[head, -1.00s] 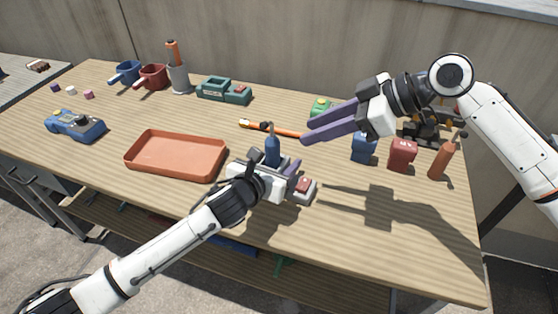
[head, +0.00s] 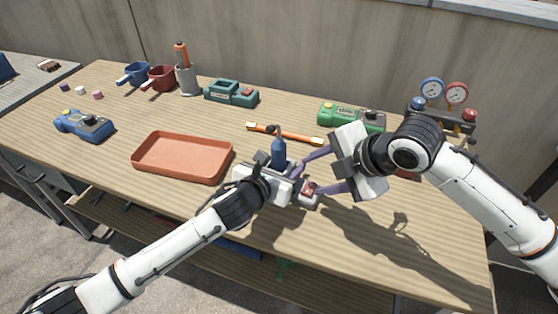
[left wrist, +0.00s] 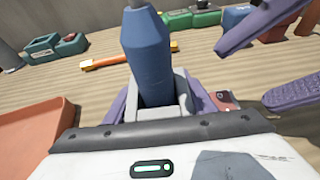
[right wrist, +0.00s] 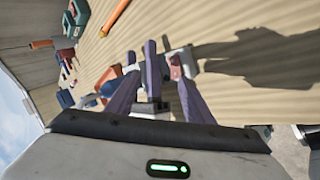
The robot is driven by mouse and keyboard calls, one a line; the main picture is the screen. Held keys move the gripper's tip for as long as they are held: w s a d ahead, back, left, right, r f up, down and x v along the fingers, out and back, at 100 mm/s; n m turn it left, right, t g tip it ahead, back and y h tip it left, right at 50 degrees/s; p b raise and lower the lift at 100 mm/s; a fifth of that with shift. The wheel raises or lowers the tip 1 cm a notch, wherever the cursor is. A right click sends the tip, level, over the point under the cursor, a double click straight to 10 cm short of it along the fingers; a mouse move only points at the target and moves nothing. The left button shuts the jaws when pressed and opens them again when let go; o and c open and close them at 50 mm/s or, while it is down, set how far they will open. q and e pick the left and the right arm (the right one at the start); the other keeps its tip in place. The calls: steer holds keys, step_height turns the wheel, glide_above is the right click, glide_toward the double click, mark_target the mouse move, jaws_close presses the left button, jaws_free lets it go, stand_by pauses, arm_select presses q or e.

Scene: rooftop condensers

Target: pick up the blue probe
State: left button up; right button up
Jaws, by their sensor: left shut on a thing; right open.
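My right gripper (head: 308,178) is open, just right of the probe and holder. Its spread fingers also show at the right of the left wrist view (left wrist: 243,70). Nothing is between them there.
An orange tray (head: 182,179) lies left of my left gripper. An orange-yellow stick (head: 285,133) lies behind the probe. A green device (head: 350,116) and a gauge set (head: 443,112) stand at the back right. My right arm hides part of the right side. The front right tabletop is bare.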

steer(key=n, duration=0.2)
steer(key=s+n+t, duration=0.1)
steer(key=shift+a+f+h, duration=0.25)
steer(key=shift+f+h, duration=0.1)
steer(key=shift+h, duration=0.05)
steer(key=shift+s+a+n+t, duration=0.2)
steer(key=shift+n+t, duration=0.4)
steer(key=shift+n, duration=0.6)
step_height(320, 180, up, 2)
steer(key=s+a+n+t, duration=0.1)
steer(key=n+t, duration=0.1)
steer(key=n, duration=0.3)
steer(key=n+t, duration=0.3)
steer(key=n, duration=0.2)
glide_toward(281, 156)
steer(key=shift+x, duration=4.9)
steer(key=shift+c, duration=0.2)
